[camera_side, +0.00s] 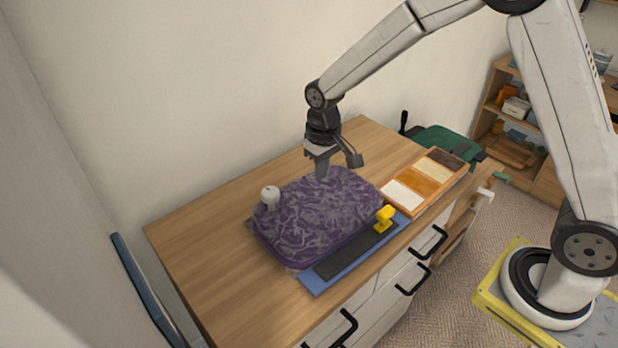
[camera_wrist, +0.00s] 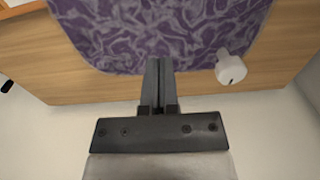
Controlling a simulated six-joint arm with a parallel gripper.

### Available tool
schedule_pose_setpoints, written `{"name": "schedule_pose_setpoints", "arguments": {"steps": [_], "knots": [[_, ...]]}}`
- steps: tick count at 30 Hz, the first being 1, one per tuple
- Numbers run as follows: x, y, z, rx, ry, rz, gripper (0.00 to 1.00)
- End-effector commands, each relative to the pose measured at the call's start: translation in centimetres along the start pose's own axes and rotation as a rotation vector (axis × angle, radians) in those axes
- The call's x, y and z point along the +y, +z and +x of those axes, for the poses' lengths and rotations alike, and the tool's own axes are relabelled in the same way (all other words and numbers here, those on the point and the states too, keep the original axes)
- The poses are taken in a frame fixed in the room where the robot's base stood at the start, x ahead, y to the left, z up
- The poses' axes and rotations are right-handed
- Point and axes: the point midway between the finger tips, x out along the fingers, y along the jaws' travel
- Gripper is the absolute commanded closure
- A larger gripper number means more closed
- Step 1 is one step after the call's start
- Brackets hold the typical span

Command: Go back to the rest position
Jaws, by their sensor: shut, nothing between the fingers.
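My gripper (camera_side: 322,172) points down over the back edge of a purple patterned cloth-like pad (camera_side: 318,212) on the wooden cabinet top. In the wrist view my gripper (camera_wrist: 158,68) has its two fingers together, with nothing between them. The fingertips overlap the edge of the purple pad (camera_wrist: 165,30) in that view. I cannot tell whether they touch it. A small white knob-like object (camera_side: 270,195) stands at the pad's left end; it also shows in the wrist view (camera_wrist: 231,68), to the right of the fingers.
A blue mat (camera_side: 315,283) with a dark strip and a yellow piece (camera_side: 384,216) lies along the front edge. An orange sectioned tray (camera_side: 418,207) is to the right, with a green item (camera_side: 440,140) behind it. The wall stands close behind. The cabinet top's left end (camera_side: 190,240) is bare.

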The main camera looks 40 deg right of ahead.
Motion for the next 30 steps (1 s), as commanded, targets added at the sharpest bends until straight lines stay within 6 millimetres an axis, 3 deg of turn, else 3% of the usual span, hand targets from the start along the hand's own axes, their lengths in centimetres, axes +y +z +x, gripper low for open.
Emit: {"name": "schedule_pose_setpoints", "arguments": {"steps": [8,24,30], "knots": [[1.4,3.3,-1.3,0.048,-0.004,0.002,1.0],[4.5,14.3,-2.8,0.199,-0.002,0.001,1.0],[4.9,16.1,-2.7,0.222,0.001,0.001,1.0]]}}
